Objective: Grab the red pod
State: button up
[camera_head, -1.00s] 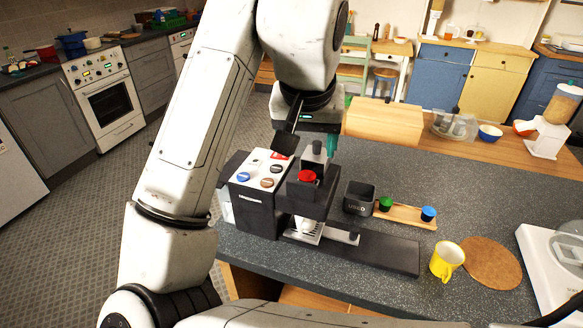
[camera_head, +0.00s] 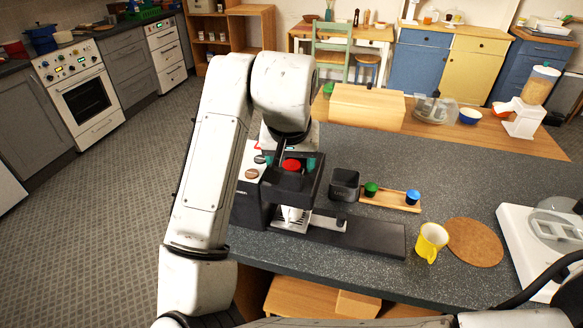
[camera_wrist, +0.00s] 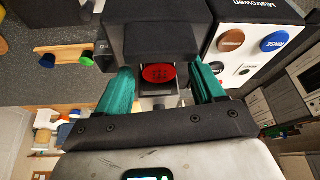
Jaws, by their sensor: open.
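The red pod (camera_head: 292,166) sits at the top of the black coffee machine (camera_head: 247,210), in its open head. In the wrist view the red pod (camera_wrist: 158,75) lies between the two teal fingers of my gripper (camera_wrist: 160,88), beneath a black part of the machine. My gripper (camera_head: 292,160) is open, with one finger on each side of the pod. I cannot tell whether the fingers touch it. A white cup (camera_head: 295,214) stands on the machine's drip tray.
A wooden holder (camera_head: 385,199) carries a green pod (camera_head: 370,188) and a blue pod (camera_head: 412,197). A dark square bin (camera_head: 345,184) stands beside it. A yellow mug (camera_head: 431,241) and a round cork mat (camera_head: 475,243) are at the right.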

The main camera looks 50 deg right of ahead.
jog(key=shift+f, duration=0.1)
jog(key=c, duration=1.1)
